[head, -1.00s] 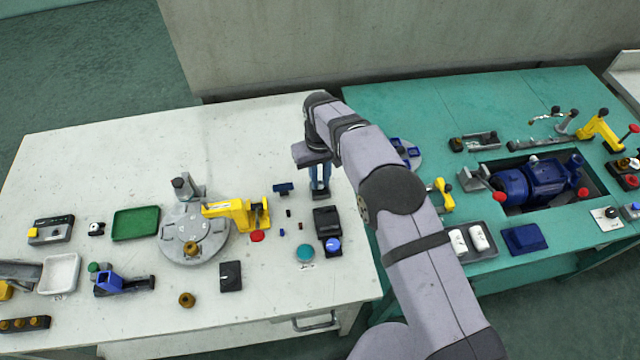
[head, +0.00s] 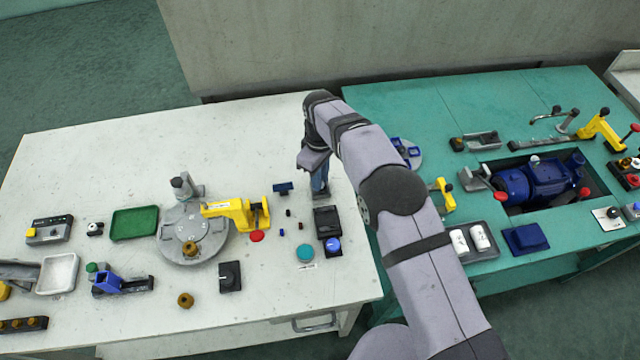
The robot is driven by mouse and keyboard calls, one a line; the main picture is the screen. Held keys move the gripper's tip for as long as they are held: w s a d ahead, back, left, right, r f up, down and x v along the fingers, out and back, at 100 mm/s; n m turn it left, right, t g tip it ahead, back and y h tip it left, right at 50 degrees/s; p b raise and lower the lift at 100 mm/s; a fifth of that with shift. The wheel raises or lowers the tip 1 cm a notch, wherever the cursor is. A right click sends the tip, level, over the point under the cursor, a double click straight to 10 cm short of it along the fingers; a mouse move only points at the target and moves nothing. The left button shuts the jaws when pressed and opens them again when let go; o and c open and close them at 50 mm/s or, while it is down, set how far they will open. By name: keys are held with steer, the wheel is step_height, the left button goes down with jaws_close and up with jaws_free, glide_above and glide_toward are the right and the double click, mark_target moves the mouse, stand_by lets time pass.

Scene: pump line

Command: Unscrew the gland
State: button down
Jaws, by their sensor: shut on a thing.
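My gripper (head: 320,192) points down over the white table in the head view, at the back edge of a black block (head: 327,217). Its blue fingers are shut on a small piece, which I take to be the gland. The fingers hide that piece, so its shape and thread cannot be made out. I cannot tell whether it is still seated or lifted.
A yellow clamp (head: 238,211) stands by a round grey plate (head: 181,249) to the left. Small dark pieces and a teal disc (head: 305,252) lie nearby. A green tray (head: 134,222) is farther left. A blue pump (head: 540,178) sits in the green table.

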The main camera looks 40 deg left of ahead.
steer(key=c, duration=1.9)
jaws_free()
steer(key=shift+o, duration=0.2)
steer(key=shift+r, duration=0.1)
steer(key=shift+r+p, duration=1.4)
steer(key=shift+r, duration=0.8)
